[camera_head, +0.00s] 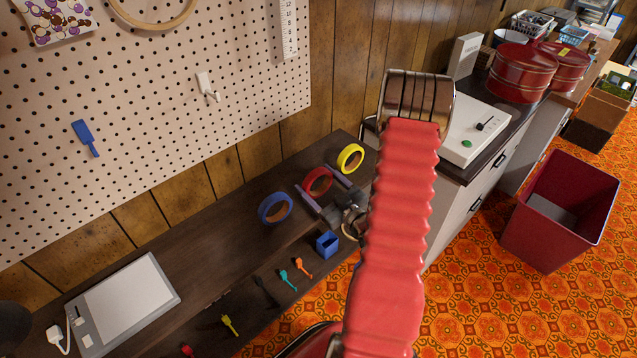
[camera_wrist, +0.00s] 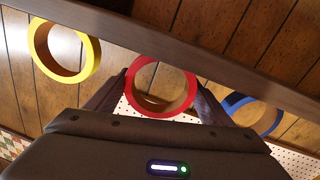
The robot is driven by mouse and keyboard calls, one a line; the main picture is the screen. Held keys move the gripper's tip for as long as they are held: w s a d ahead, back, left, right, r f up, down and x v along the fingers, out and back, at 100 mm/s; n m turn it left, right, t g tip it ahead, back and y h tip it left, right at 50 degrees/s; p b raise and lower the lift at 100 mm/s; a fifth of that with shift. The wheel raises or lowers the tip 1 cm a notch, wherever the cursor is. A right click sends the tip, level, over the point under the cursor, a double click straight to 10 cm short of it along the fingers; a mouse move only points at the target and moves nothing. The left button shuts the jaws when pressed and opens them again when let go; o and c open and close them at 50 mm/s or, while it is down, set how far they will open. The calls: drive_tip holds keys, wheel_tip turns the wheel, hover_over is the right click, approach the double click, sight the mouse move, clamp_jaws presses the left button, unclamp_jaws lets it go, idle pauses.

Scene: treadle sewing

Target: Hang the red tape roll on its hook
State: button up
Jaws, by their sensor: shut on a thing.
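The red tape roll (camera_head: 311,174) is between the two fingers of my gripper (camera_head: 314,178), which is shut on it above the dark bench. In the wrist view the red roll (camera_wrist: 191,92) is centred, with one finger against each side and its open ring facing the camera. I cannot tell whether it still touches the bench. A white hook (camera_head: 208,92) is on the pegboard (camera_head: 150,120), up and to the left of the roll, and looks empty. It is not recognisable in the wrist view.
A yellow roll (camera_head: 350,158) and a blue roll (camera_head: 276,208) flank the red one closely. A white tablet (camera_head: 125,305) lies at left.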

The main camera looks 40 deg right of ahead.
drive_tip(key=shift+r, duration=5)
drive_tip(key=shift+s+d+r, duration=0.1)
drive_tip(key=shift+r, duration=0.5)
drive_tip(key=s+r+n+y, duration=0.1)
drive_tip(key=s+r+n, duration=0.2)
drive_tip(key=r, duration=0.6)
drive_tip(key=s+r+n, duration=0.4)
drive_tip(key=r, duration=0.6)
drive_tip(key=shift+y, duration=0.4)
drive_tip(key=shift+d, duration=0.15)
